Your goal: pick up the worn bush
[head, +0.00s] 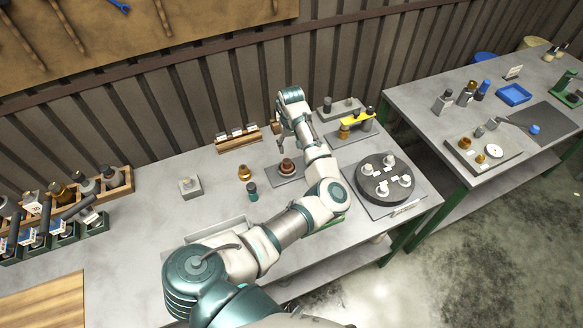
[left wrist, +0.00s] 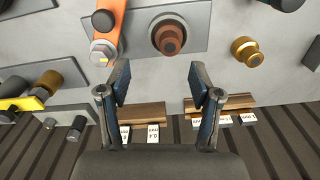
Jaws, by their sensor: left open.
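A reddish-brown stepped round part, which looks like the worn bush (head: 287,167), stands on a small grey plate on the bench. It shows in the left wrist view (left wrist: 169,36) near the top, with a dark centre. A brass-coloured round part (head: 245,173) stands apart to its left; in the left wrist view (left wrist: 246,51) it is on the right. My left gripper (head: 279,138) is above the bench, behind the brown part in the head view. In the left wrist view its two fingers (left wrist: 160,82) are spread, with nothing between them. My right gripper is not in view.
A wooden rack with labelled blocks (head: 238,139) stands near the wall. A dark round turntable (head: 385,181) is to the right, and a small teal-topped part (head: 252,190) is in front.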

